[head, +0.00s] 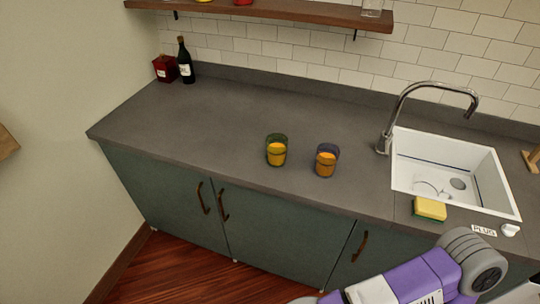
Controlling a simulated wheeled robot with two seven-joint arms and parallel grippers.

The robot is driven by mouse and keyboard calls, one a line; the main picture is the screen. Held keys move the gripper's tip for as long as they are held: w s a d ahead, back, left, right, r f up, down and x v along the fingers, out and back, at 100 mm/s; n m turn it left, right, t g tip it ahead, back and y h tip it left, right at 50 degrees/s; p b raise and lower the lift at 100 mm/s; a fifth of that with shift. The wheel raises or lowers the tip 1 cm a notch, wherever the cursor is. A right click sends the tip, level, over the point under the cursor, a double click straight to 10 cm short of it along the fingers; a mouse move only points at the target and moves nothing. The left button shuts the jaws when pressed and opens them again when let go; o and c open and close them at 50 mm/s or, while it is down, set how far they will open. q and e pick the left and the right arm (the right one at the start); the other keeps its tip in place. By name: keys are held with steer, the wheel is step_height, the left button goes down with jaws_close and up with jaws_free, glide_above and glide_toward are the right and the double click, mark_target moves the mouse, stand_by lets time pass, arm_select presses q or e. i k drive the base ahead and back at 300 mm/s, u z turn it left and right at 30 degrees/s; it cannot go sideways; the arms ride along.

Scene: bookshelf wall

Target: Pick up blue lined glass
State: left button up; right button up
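A glass with a dark blue tint (326,160) holds an orange drink. It stands upright on the grey counter (230,130), near the front edge. A second glass with a green tint (277,150) and a similar orange drink stands to its left, a short gap away. Fine lines on either glass are too small to make out. My purple and white arm reaches in at the bottom right, below the counter edge, and its gripper is not visible. My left gripper is not in view. No gripper touches either glass.
A white sink (448,201) with a curved faucet (431,87) lies to the right. A yellow sponge (430,208) is in front of it. A dark bottle (186,64) and red box (166,69) stand at the back left. A wooden shelf (290,10) hangs above. The left counter is clear.

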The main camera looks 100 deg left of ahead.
mark_target(327, 154)
steer(key=u, duration=2.95)
